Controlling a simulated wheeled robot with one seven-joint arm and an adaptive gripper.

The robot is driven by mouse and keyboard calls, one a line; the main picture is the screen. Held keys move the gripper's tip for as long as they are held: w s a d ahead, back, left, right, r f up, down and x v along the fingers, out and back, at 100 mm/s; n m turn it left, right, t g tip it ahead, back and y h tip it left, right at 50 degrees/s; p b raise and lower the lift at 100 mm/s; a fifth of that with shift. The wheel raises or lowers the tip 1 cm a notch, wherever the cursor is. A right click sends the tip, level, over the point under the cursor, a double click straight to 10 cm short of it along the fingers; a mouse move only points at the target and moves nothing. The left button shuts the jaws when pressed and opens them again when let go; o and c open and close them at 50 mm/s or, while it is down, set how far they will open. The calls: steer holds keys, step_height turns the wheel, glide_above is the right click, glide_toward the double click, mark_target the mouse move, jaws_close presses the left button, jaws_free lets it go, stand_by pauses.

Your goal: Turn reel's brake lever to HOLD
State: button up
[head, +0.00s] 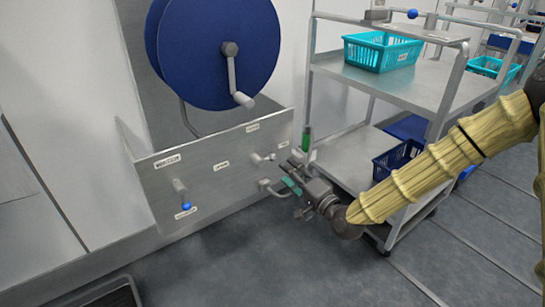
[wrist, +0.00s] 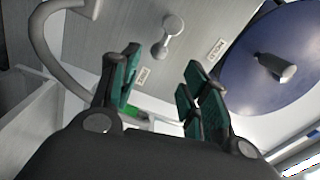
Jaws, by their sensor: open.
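The reel (head: 215,50) is a large dark blue disc with a grey crank above a steel panel (head: 215,180); it also shows in the wrist view (wrist: 262,75). A short pale lever (head: 258,158) stands on the panel's right part; in the wrist view the lever (wrist: 166,38) lies beyond my fingertips. One small label (wrist: 215,49) beside it seems to read HOLD, upside down; another label (wrist: 143,76) is too small to read. My gripper (head: 289,172), with green finger pads, is open and empty just right of the lever, apparently apart from it.
A second lever with a blue knob (head: 186,206) is at the panel's left. A bent grey bar (head: 268,188) sits close under my gripper. A steel cart (head: 345,155) with a teal basket (head: 382,52) and a dark blue basket (head: 397,160) stands to the right.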

mark_target(272, 155)
steer(key=b+x, duration=0.1)
steer(key=x, duration=0.3)
steer(key=b+x, duration=0.1)
steer(key=x, duration=0.3)
steer(key=shift+w+a+f+b, duration=0.2)
steer(key=shift+w+b, duration=0.05)
steer(key=shift+b, duration=0.05)
steer(key=shift+w+a+r, duration=0.1)
steer(key=shift+w+a, duration=0.3)
steer(key=shift+w, duration=0.2)
jaws_close()
